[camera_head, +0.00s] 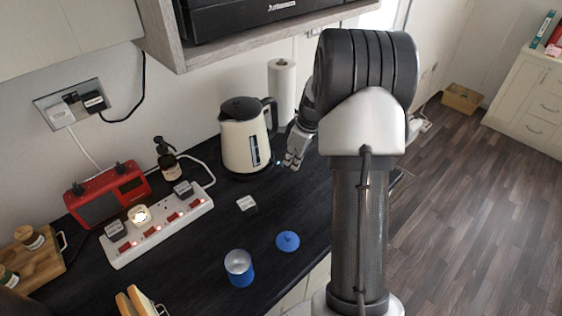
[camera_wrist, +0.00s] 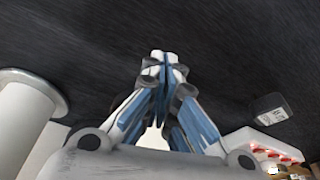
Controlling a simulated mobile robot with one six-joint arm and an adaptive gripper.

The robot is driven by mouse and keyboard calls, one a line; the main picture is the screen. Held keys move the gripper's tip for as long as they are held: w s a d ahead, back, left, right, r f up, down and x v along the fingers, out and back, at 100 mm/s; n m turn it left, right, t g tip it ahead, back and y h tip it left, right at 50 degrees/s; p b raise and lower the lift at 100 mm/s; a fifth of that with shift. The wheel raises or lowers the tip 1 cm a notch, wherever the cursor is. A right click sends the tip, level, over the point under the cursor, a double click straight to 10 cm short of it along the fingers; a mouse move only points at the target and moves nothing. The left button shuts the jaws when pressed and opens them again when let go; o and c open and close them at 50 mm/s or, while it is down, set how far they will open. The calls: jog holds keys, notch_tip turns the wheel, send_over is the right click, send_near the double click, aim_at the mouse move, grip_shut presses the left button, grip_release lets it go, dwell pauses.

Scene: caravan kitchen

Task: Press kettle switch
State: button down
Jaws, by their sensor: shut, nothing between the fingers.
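The cream kettle (camera_head: 243,140) with black lid and handle stands upright on the dark worktop in the head view. Its dark water window faces the camera; I cannot make out its switch clearly. My gripper (camera_head: 291,161) is just right of the kettle's lower side, low over the worktop, with a small gap visible between them. In the wrist view my gripper (camera_wrist: 163,62) has its fingers together and empty, against the dark worktop. A pale rounded body with a grey rim shows at the left there; I cannot tell for sure that it is the kettle.
A paper towel roll (camera_head: 282,92) stands behind the kettle. A power strip (camera_head: 157,226) with plugs, a red radio (camera_head: 107,194) and a dark bottle (camera_head: 167,158) are to the left. A loose plug (camera_head: 246,204), blue cup (camera_head: 239,268) and blue lid (camera_head: 288,241) lie in front.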

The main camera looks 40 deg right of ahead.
jog(key=shift+r, duration=0.1)
jog(key=v, duration=1.1)
jog(key=shift+r, duration=0.35)
jog(key=shift+d, duration=0.1)
